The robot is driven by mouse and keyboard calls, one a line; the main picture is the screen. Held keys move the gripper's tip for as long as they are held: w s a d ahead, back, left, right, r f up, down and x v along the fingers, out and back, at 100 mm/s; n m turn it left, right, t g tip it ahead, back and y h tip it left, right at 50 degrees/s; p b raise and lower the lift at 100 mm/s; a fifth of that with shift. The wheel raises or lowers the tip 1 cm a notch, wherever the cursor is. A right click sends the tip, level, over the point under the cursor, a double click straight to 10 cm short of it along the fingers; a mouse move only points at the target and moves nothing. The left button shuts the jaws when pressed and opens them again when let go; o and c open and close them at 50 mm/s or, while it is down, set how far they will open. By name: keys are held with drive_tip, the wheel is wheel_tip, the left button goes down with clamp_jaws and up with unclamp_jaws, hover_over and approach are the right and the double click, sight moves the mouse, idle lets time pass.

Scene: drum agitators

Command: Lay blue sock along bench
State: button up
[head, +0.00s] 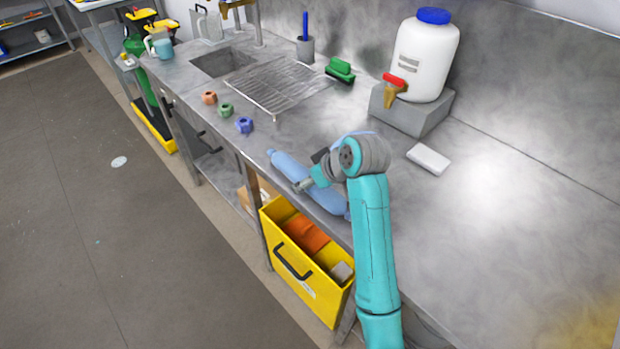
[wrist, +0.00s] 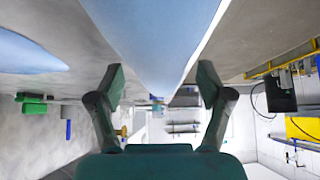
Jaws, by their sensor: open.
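The blue sock (head: 292,168) is a long, light blue roll lying on the metal bench (head: 480,240), along its front edge. My arm hides part of it. My gripper (head: 302,185) is low over the sock's middle in the head view. In the wrist view, which looks upside down, my gripper (wrist: 161,80) is open, with its two dark fingers apart. The blue sock (wrist: 155,40) runs between and beyond them. I cannot tell whether the fingers touch it.
Another light blue shape (wrist: 25,55) lies on the bench at left in the wrist view. A yellow bin (head: 325,295) hangs below the front edge.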

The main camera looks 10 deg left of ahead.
drive_tip(key=v, duration=1.1)
drive_tip(key=shift+s+d+r, duration=0.2)
drive_tip(key=shift+r, duration=0.1)
